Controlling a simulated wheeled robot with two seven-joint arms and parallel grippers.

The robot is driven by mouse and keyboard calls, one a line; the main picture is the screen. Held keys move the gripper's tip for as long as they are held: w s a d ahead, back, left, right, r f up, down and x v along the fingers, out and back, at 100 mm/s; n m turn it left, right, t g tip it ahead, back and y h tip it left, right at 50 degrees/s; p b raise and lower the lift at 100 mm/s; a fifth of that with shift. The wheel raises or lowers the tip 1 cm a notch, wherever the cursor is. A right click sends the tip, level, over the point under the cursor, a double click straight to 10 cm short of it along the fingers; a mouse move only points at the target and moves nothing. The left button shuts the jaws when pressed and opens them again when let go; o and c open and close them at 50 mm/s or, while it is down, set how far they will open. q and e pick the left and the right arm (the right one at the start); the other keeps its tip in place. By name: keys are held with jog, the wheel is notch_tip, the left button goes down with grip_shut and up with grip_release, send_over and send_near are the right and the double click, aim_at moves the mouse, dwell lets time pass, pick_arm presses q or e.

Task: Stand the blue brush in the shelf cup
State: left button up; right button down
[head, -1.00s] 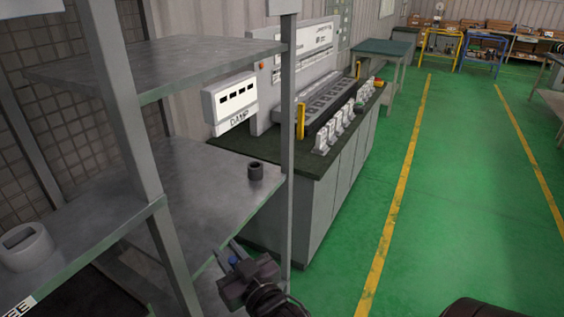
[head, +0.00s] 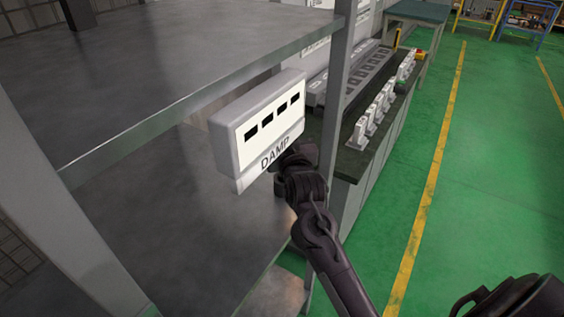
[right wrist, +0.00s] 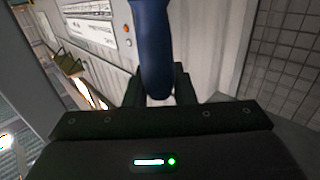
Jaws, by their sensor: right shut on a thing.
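The blue brush (right wrist: 153,45) shows in the right wrist view as a dark blue handle running up from between the fingers. My right gripper (right wrist: 158,92) is shut on it. In the head view my right gripper (head: 300,160) is beside the lower right corner of the DAMP box, by the shelf post, and the brush cannot be made out there. The shelf cup is not visible now; the box and my gripper cover part of the shelf board (head: 190,225). My left gripper is not in view.
The white DAMP box (head: 270,130) and the grey shelf post (head: 338,90) are close to my right gripper. An upper shelf board (head: 170,60) is above. A bench with several white units (head: 370,125) stands beyond. Green floor (head: 480,170) is clear at right.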

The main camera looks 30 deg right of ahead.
jog(key=shift+s+f, duration=0.1)
jog(key=shift+f, duration=0.85)
notch_tip(320, 180, down, 4)
jog(key=shift+p, duration=0.45)
jog(key=shift+f, duration=0.15)
jog(key=c, duration=1.2)
grip_release()
